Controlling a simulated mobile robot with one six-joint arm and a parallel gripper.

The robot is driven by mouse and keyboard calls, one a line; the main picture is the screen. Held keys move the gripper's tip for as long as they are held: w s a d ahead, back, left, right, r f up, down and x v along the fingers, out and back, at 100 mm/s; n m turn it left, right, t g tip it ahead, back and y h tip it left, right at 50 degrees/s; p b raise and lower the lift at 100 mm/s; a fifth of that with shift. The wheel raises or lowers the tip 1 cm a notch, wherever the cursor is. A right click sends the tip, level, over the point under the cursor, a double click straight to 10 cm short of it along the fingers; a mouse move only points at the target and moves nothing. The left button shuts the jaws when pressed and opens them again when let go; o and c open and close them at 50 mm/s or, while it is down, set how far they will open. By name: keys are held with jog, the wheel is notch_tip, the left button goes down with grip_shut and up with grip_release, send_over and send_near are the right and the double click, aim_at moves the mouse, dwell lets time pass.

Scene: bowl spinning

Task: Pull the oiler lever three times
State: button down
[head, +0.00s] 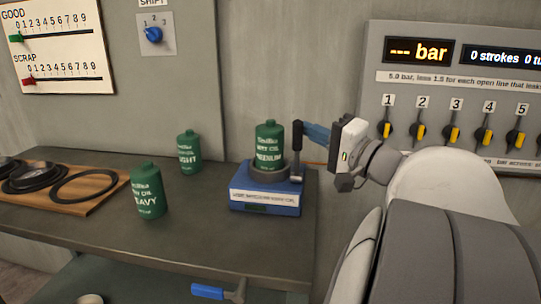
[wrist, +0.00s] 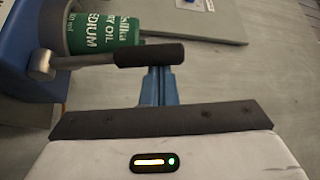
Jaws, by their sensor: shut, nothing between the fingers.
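The oiler (head: 265,204) is a blue box with a white label on the bench. A green MEDIUM oil bottle (head: 269,143) stands upright in its top; it also shows in the wrist view (wrist: 95,30). The oiler lever (head: 297,138) stands about upright at the oiler's right side, with a dark grip on a grey metal pivot. In the wrist view the lever grip (wrist: 150,54) runs across in front of my fingers. My gripper (head: 310,130) has blue fingers, shut and empty, just right of the lever's upper part. I cannot tell whether they touch it (wrist: 160,78).
Green HEAVY (head: 147,192) and LIGHT (head: 189,152) bottles stand left of the oiler. A wooden board (head: 92,199) with black rings lies farther left. A wall panel (head: 450,90) with several yellow-marked valves is at right; its display reads "0 strokes". A blue handle (head: 208,291) shows below the bench.

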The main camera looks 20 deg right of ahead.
jog(key=shift+s+a+f+n+t+y+b, duration=0.15)
jog(key=shift+s+a+f+n+y+b, duration=0.35)
jog(key=shift+b, duration=1.2)
jog(key=shift+s+a+f+n+t+y+b, duration=0.2)
jog(key=shift+s+n+b, duration=0.5)
jog(key=shift+b, duration=1)
jog(key=shift+s+a+n+y+b, duration=0.25)
jog(key=shift+n+b, duration=0.25)
jog(key=shift+b, duration=0.4)
jog(key=shift+s+d+f, duration=0.2)
jog(key=shift+s+d, duration=0.15)
jog(key=shift+s, duration=0.1)
send_near(300, 137)
jog(key=shift+s+p, duration=0.45)
jog(key=shift+s, duration=0.1)
